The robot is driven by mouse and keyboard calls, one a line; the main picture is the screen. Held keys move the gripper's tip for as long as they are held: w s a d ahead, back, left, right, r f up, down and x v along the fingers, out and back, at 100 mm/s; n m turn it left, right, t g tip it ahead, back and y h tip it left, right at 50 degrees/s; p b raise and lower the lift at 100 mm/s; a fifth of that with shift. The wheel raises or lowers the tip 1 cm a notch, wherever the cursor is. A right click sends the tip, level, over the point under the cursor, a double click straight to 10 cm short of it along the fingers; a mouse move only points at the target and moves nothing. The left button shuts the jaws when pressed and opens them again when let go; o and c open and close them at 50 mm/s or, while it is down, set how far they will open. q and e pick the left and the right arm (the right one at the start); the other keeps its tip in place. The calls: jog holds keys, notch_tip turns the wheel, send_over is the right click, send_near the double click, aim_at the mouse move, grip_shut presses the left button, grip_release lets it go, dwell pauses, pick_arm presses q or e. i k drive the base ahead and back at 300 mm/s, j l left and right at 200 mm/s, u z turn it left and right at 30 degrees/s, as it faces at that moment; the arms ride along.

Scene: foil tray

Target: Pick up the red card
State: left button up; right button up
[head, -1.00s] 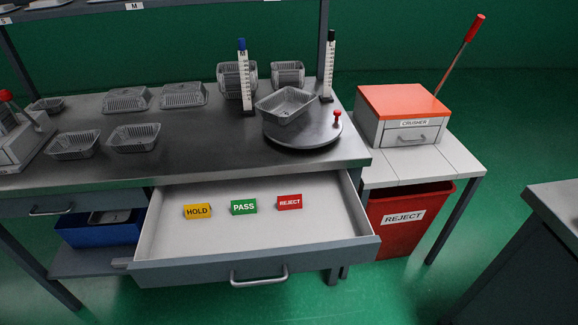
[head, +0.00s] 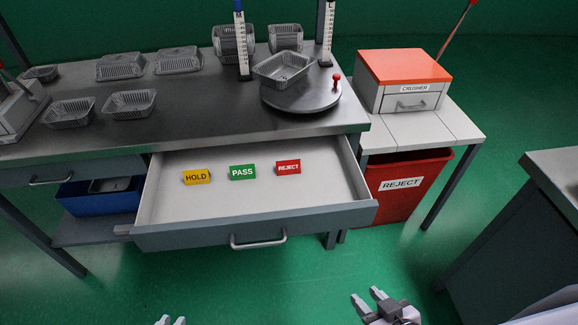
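The red card (head: 288,167), lettered REJECT, stands in the open drawer (head: 255,208), at the right of the three cards. The green PASS card (head: 242,172) is in the middle and the yellow HOLD card (head: 196,177) is at the left. My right gripper (head: 368,298) is low in the picture, right of and nearer than the drawer, with its fingers apart and nothing between them. My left gripper (head: 171,321) shows only its fingertips at the bottom edge, apart from each other. Both grippers are well clear of the cards.
The drawer's front wall and handle (head: 258,241) lie between my grippers and the cards. A red REJECT bin (head: 408,205) and the crusher (head: 403,80) stand to the right. Foil trays (head: 130,104) and a turntable (head: 300,100) are on the bench above the drawer.

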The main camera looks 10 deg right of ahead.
aim_at(289, 167)
jog(key=l+z, duration=0.2)
jog(key=z, duration=0.85)
jog(key=i+l+z, duration=0.1)
jog(key=i+z, duration=0.15)
jog(key=z, duration=0.15)
jog(key=i+l+u, duration=0.1)
jog(key=u, duration=0.3)
